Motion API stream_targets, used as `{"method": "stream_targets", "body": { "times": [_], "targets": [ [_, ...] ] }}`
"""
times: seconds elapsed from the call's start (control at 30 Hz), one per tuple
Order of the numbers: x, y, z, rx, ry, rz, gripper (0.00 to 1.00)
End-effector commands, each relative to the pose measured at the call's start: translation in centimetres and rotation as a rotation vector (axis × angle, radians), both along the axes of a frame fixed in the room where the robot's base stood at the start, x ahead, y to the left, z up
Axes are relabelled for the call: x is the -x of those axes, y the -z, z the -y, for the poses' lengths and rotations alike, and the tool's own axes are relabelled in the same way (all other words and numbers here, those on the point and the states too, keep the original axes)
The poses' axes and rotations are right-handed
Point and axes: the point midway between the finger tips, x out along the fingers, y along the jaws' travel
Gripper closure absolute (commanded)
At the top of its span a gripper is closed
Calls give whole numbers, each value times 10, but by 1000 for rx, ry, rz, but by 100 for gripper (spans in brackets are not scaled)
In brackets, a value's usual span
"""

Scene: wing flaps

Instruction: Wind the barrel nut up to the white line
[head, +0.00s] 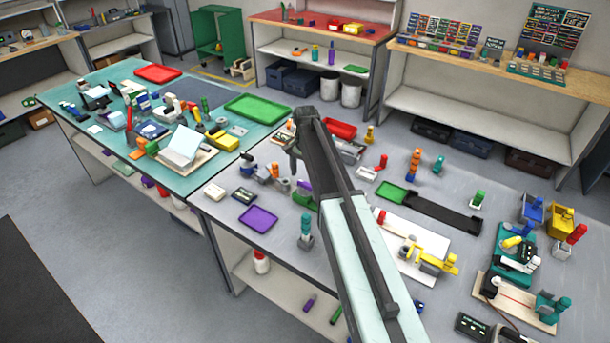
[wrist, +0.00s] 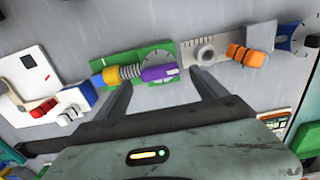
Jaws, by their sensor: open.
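In the wrist view a green plate (wrist: 134,58) carries a grey threaded rod (wrist: 131,71). A yellow and blue piece (wrist: 107,77) is at the rod's left end. A purple barrel-shaped piece (wrist: 158,73) with a white mark is at its right end; it looks like the barrel nut. A pale dial-like disc shows partly behind it. I cannot tell for sure which mark is the white line. My gripper (wrist: 161,76) is open, its fingers on either side of the purple piece in the picture; no contact is visible. In the head view my arm hides most of this spot.
Right of the green plate are a grey ring (wrist: 205,54) on a pale plate and an orange block (wrist: 246,55). In the head view a purple tray (head: 258,219) lies near the bench's front edge.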

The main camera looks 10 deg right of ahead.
Motion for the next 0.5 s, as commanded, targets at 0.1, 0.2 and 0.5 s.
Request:
{"method": "stream_targets", "body": {
  "times": [0.1,0.2,0.5],
  "targets": [
    [0,-34,0,0,0,0,18],
    [0,-46,0,1,0,1,18],
    [0,-45,0,1,0,1,18]
  ]
}}
